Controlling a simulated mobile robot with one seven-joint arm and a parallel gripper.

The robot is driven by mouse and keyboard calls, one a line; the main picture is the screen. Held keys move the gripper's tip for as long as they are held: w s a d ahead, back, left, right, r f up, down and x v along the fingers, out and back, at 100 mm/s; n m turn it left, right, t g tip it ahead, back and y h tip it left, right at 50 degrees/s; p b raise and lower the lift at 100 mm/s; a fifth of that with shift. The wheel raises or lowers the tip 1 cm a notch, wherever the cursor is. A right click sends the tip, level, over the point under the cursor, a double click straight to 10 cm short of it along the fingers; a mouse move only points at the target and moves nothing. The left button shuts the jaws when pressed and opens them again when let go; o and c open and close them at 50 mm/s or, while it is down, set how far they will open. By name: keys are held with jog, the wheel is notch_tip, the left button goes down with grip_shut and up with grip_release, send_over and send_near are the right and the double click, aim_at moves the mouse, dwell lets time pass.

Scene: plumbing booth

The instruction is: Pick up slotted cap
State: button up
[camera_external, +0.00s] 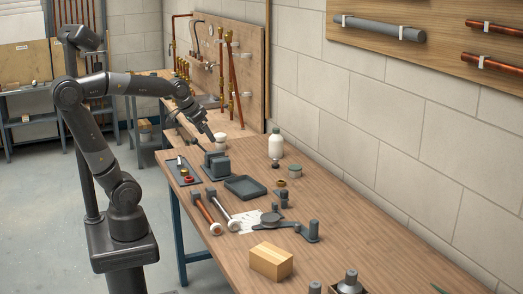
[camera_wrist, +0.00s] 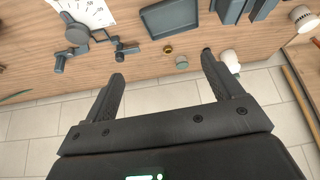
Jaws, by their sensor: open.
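A small white round piece with a dark, slotted-looking top, which appears to be the slotted cap (camera_wrist: 303,18), stands at the right edge of the wrist view. In the external view the white piece (camera_external: 220,137) is on the bench behind the grey vise, close to my gripper. My gripper (camera_external: 209,136) is above the bench near the vise, with its jaws apart. In the wrist view its two fingers (camera_wrist: 163,68) are spread and empty. The white piece lies outside them, to the right of the right finger.
The grey vise (camera_external: 216,163), dark tray (camera_external: 245,187) and white bottle (camera_external: 275,146) stand nearby. A green-lidded jar (camera_external: 294,171) and brass ring (camera_external: 281,183) are right of the tray. Pipes (camera_external: 207,213) and a wooden block (camera_external: 271,260) lie nearer.

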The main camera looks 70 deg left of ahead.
jog(key=w+a+n, duration=0.1)
jog(key=w+a, duration=0.7)
jog(key=w, duration=0.1)
jog(key=n+y, duration=0.3)
jog(key=n, duration=0.2)
send_over(221, 140)
jog(key=s+a, duration=0.1)
jog(key=s, duration=0.2)
notch_tip(221, 140, down, 17)
jog(key=shift+s+x, duration=0.1)
jog(key=shift+x, duration=2.5)
jog(key=shift+s+x, duration=0.15)
jog(key=shift+x, duration=2.45)
jog(key=shift+d+f, duration=0.15)
jog(key=shift+f, duration=0.05)
jog(key=shift+c, duration=0.6)
jog(key=c, duration=1)
jog(key=shift+c, duration=0.2)
jog(key=shift+r, duration=0.1)
